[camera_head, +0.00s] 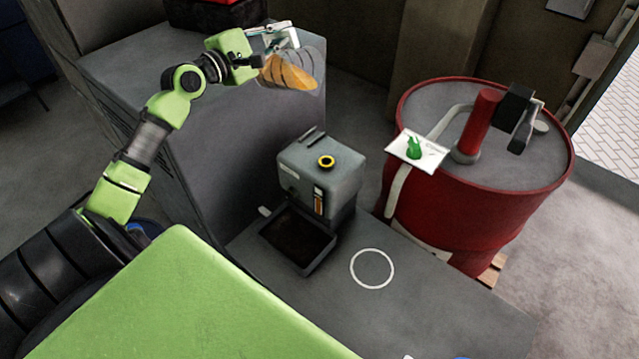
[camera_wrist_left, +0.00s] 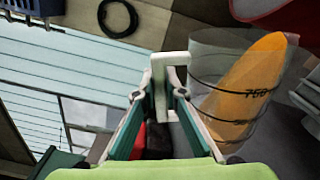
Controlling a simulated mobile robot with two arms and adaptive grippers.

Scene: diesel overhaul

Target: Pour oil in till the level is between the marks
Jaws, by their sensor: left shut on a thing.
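A clear measuring jug (camera_head: 299,74) with amber oil in it hangs tilted above and behind the grey box. My left gripper (camera_head: 276,38) is shut on its handle. In the left wrist view, the jug (camera_wrist_left: 210,62) shows dark rings and a 750 mark, with the oil slanting inside; the fingers (camera_wrist_left: 165,92) close on the pale handle. The grey box (camera_head: 296,160) stands on the bench with a yellow-rimmed filler opening (camera_head: 326,161) on top. Its sight gauge (camera_head: 319,203) shows amber in the lower part; the marks are too small to read. My right gripper is out of view.
A dark tray (camera_head: 325,256) sits in front of the box. A white ring (camera_head: 372,268) marks clear bench top (camera_head: 430,305). A red drum (camera_head: 460,220) with a pump and a card (camera_head: 432,161) stands right. A tall grey cabinet (camera_head: 125,62) rises behind left.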

